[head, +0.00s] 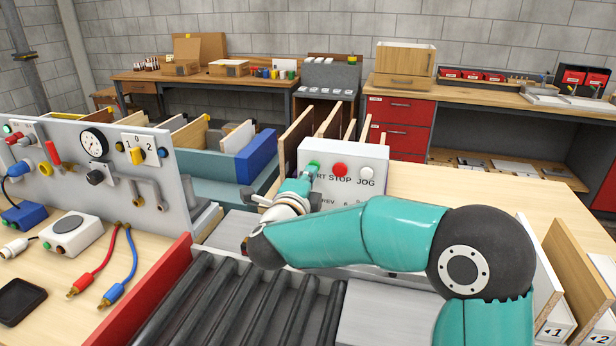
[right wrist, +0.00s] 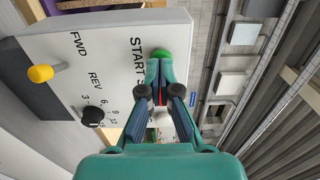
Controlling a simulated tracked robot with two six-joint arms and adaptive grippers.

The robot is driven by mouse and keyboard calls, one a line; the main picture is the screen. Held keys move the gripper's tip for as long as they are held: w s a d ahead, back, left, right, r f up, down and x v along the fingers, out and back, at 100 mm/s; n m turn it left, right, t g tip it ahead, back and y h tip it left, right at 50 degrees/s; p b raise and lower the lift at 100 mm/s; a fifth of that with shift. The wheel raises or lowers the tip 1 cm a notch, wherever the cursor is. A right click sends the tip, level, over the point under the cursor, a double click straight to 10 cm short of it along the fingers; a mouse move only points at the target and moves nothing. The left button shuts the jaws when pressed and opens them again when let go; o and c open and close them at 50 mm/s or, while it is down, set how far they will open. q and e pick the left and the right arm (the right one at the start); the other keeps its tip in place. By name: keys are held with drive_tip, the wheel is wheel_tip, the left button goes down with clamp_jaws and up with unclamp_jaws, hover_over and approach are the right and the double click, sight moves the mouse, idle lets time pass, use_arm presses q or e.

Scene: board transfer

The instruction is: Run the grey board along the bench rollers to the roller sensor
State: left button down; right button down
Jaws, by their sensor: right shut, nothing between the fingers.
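A flat light-grey panel, which looks like the grey board (head: 385,312), lies at the right end of the dark bench rollers (head: 245,300); my arm hides part of it. My right gripper (head: 308,175) is shut and empty, its tips at the green START button (head: 314,166) on the white control box (head: 345,160). In the right wrist view the shut fingertips (right wrist: 160,68) meet or nearly meet the green button (right wrist: 162,53); exact contact is unclear. I cannot pick out the roller sensor. My left gripper is not in view.
A red STOP button (head: 340,170) is close to START. The box also has a yellow lever (right wrist: 40,73) and a black knob (right wrist: 93,115). A red rail (head: 165,285) edges the rollers at left. Numbered upright boards (head: 568,270) stand at right.

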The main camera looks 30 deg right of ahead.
drive_tip(key=shift+w+d, duration=0.15)
drive_tip(key=shift+w, duration=0.05)
drive_tip(key=shift+w+d, duration=0.2)
drive_tip(key=shift+d, duration=0.05)
drive_tip(key=shift+b+v, duration=1)
drive_tip(key=shift+v, duration=1)
idle(1.7)
